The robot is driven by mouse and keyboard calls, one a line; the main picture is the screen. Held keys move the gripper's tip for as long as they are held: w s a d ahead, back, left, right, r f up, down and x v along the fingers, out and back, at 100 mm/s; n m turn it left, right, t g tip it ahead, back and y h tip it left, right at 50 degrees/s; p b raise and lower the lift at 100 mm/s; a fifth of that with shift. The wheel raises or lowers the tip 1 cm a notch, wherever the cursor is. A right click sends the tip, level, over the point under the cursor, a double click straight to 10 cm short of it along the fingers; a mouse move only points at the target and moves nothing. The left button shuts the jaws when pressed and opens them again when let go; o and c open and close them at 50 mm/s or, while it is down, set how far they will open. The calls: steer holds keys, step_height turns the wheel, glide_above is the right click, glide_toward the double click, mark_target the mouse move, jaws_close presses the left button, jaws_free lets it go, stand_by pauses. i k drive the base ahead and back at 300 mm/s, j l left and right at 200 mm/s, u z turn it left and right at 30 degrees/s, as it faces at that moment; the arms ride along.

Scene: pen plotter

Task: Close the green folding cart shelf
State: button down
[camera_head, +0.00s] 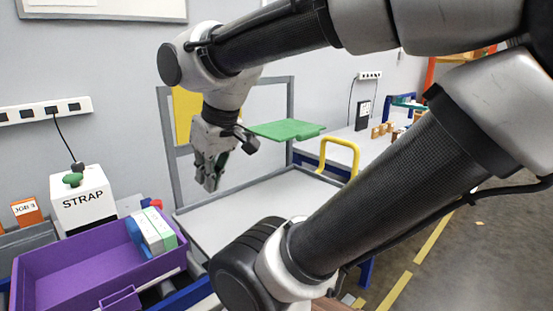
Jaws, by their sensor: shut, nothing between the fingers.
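The green shelf (290,129) is a flat panel that sticks out roughly level from the grey upright frame (291,100) of the cart, at the middle of the head view. A grey cart top (255,205) lies below it, with a yellow handle (341,152) at its right. My gripper (209,187) hangs down to the left of the green shelf, in front of the frame and above the cart top. Its fingers are shut and hold nothing. It appears apart from the shelf. My arm hides part of the cart's front.
A purple bin (85,268) with small boxes stands at lower left, beside a white STRAP box (83,198). A yellow panel (184,115) is behind my wrist. A white bench (345,140) with small items runs along the wall at right. The floor at right is mostly clear.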

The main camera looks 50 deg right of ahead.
mark_target(282, 130)
steer(key=k+l+z, duration=0.15)
steer(key=z, duration=0.3)
steer(key=k+l+z, duration=0.1)
steer(key=z, duration=0.35)
steer(key=l+z, duration=0.3)
steer(key=z, duration=0.15)
steer(key=j+u, duration=0.3)
steer(key=j, duration=0.1)
